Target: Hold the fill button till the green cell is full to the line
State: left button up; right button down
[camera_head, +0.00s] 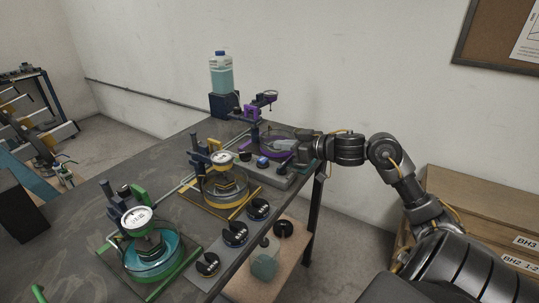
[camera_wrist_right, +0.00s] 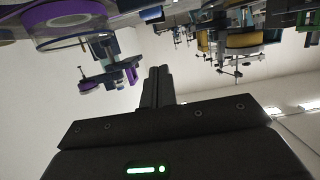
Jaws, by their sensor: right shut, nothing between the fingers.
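The green cell (camera_head: 150,262) is a clear round vessel on a green frame at the table's front, with teal liquid and a white dial (camera_head: 137,217) above it. Its fill line is too small to make out. A grey box (camera_head: 285,181) near the purple cell carries a blue button (camera_head: 262,162) and dark ones; I cannot tell which is the fill button. My right gripper (camera_head: 297,150) is shut and empty beside the purple cell, above the grey box's far end. Its closed fingers (camera_wrist_right: 157,86) show in the right wrist view. My left gripper is not in view.
A yellow-framed cell (camera_head: 225,188) stands mid-table and a purple cell (camera_head: 277,143) behind it. A bottle (camera_head: 221,74) stands at the back. The table's left part (camera_head: 75,245) is mostly bare.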

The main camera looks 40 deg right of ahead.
send_over(263, 160)
jog(key=s+d, duration=0.1)
jog(key=shift+s+f, duration=0.1)
jog(key=shift+f, duration=0.7)
jog(key=shift+s+f, duration=0.1)
jog(key=shift+f, duration=0.75)
jog(key=shift+s+d+f, duration=0.15)
jog(key=shift+f, duration=0.85)
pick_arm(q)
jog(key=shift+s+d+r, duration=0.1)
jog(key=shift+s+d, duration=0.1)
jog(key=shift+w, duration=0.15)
